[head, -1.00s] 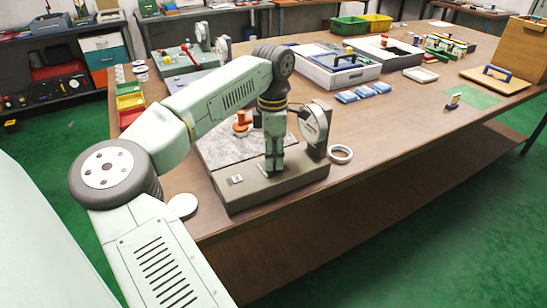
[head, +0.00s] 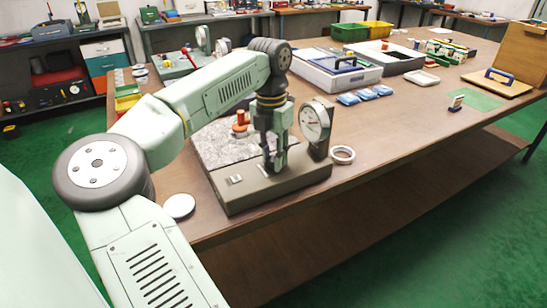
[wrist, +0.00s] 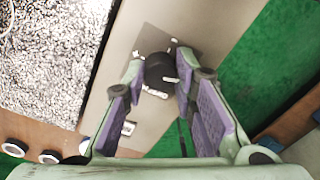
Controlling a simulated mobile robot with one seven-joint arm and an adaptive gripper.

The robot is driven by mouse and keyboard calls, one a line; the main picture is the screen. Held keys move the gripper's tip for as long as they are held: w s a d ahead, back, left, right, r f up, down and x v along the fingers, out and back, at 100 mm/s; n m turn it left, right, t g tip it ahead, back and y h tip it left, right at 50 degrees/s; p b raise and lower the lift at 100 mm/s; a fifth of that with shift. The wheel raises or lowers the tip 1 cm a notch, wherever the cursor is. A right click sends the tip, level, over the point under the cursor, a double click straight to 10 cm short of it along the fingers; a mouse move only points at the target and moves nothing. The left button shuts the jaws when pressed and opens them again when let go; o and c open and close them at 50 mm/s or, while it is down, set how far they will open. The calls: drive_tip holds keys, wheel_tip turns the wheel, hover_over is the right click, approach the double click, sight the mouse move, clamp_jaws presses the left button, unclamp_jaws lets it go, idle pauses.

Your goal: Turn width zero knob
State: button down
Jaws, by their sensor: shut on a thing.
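A black round knob (wrist: 160,71) sits on a plate with white markings, on top of the grey-brown gauge base (head: 300,183). In the wrist view my gripper (wrist: 161,82) has its two purple-padded fingers on either side of the knob, shut on it. In the head view my gripper (head: 273,168) points down at the base, and its fingers hide the knob. A dial gauge (head: 316,122) stands just right of my gripper; its reading is too small to tell.
A speckled stone plate (head: 215,142) with an orange-red piece (head: 240,128) lies left of my gripper. A white ring (head: 343,154) lies right of the base. A white disc (head: 179,206) lies near the table's front edge. The table (head: 400,135) at right front is clear.

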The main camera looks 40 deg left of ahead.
sight(272, 158)
drive_tip(key=shift+n, duration=0.6)
drive_tip(key=c, duration=1.3)
unclamp_jaws()
wheel_tip(272, 158, up, 8)
drive_tip(key=shift+a+f, duration=0.1)
drive_tip(key=shift+f, duration=0.1)
